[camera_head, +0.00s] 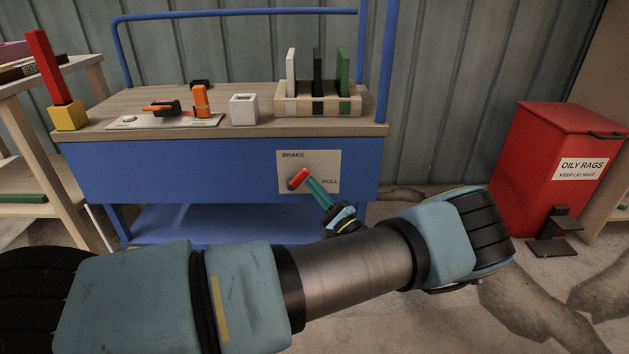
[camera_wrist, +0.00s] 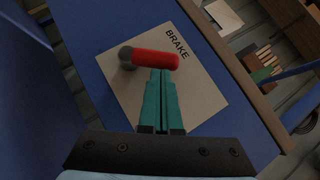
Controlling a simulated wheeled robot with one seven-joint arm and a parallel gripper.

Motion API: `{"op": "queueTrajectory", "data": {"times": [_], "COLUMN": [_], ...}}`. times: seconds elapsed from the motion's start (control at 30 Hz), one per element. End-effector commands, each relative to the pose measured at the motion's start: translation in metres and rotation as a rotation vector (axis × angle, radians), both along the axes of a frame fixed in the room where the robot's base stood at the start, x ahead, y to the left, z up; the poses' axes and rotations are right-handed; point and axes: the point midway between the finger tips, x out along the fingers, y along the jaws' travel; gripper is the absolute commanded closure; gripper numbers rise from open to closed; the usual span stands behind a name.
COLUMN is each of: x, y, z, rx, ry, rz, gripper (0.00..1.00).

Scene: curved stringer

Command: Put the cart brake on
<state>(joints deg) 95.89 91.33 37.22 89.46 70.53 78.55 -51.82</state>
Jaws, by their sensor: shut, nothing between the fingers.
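The brake lever's red grip (camera_head: 299,178) is on a pale plate (camera_head: 328,161) on the cart's blue front panel. The plate reads BRAKE at upper left and ROLL at lower right. The grip slants, with a dark rounded end at its lower left. In the wrist view the red grip (camera_wrist: 155,60) lies across the fingertips, the grey rounded end to its left. My gripper (camera_head: 311,182) reaches in from the lower right, its teal fingers shut and empty. Its fingertips (camera_wrist: 160,74) are right at the grip's side; I cannot tell whether they touch.
The blue cart's wooden top (camera_head: 250,128) carries a rack (camera_head: 318,104) of upright blocks, a white cup (camera_head: 244,109) and an orange-and-black tool. A red oily-rags bin (camera_head: 555,150) stands at right. A wooden bench (camera_head: 55,165) is at left.

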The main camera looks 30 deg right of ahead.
Motion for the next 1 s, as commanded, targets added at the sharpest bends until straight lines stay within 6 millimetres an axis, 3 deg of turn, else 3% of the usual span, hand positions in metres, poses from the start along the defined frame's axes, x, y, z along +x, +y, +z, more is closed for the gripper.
{"op": "queueTrajectory", "data": {"times": [0.03,0.1,0.6,1.0], "x": [0.000,0.001,0.006,0.009], "y": [0.000,0.001,0.013,0.019], "z": [0.012,0.016,0.033,0.035], "rx": [-0.042,-0.102,-0.467,-0.479], "ry": [0.018,0.046,0.217,0.222], "rz": [0.000,0.000,0.002,0.002], "gripper": [1.00,1.00,1.00,1.00]}}
